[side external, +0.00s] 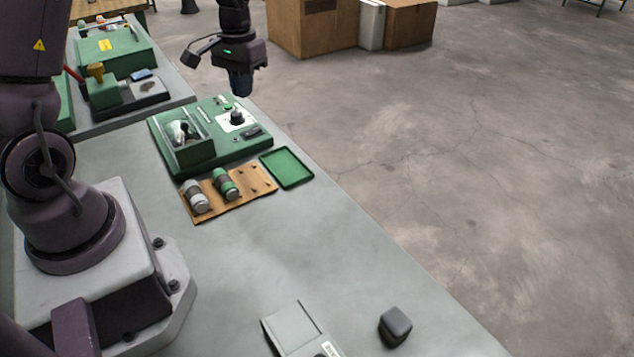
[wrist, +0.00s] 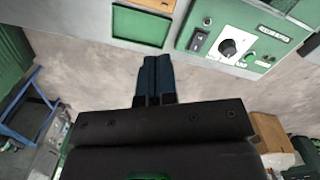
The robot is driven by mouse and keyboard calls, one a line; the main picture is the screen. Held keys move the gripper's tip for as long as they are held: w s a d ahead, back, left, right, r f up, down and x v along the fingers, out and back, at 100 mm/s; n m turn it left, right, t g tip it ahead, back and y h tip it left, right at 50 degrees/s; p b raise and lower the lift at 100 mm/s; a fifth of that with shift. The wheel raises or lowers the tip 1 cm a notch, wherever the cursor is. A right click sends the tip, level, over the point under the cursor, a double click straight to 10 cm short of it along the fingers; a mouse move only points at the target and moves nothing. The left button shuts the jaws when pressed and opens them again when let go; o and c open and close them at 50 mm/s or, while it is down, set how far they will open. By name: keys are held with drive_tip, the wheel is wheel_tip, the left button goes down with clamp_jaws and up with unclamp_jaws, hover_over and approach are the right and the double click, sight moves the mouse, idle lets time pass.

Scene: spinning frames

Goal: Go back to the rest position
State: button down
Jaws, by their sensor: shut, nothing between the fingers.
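My gripper (side external: 240,84) hangs in the air above the far right part of the green machine (side external: 208,150), with its fingers pointing down. In the wrist view the two dark blue fingers (wrist: 154,80) lie together, with nothing between them. The green machine has a clear-windowed bay on the left and a white panel with a black knob (side external: 237,118). The knob also shows in the wrist view (wrist: 229,47), apart from the fingers.
A dark block (side external: 395,325) and a grey flat case (side external: 295,330) are nearer. Another green machine (side external: 112,50) stands behind. Cardboard boxes (side external: 300,25) stand on the floor.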

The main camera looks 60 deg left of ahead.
drive_tip(key=s+d+r+m+t, duration=0.5)
drive_tip(key=s+d+r, duration=0.9)
drive_tip(key=d, duration=0.4)
drive_tip(key=shift+r+t, duration=0.6)
drive_tip(key=shift+r, duration=0.25)
drive_tip(key=w+a+f+g, duration=0.1)
drive_tip(key=w+a+f, duration=0.4)
drive_tip(key=a, duration=0.4)
drive_tip(key=w+a+f+g, duration=0.1)
drive_tip(key=w+a+f, duration=0.5)
drive_tip(key=a, duration=0.3)
drive_tip(key=w+a+f+g, duration=0.2)
drive_tip(key=w+a+f, duration=0.4)
drive_tip(key=a, duration=0.3)
drive_tip(key=shift+w+a, duration=0.4)
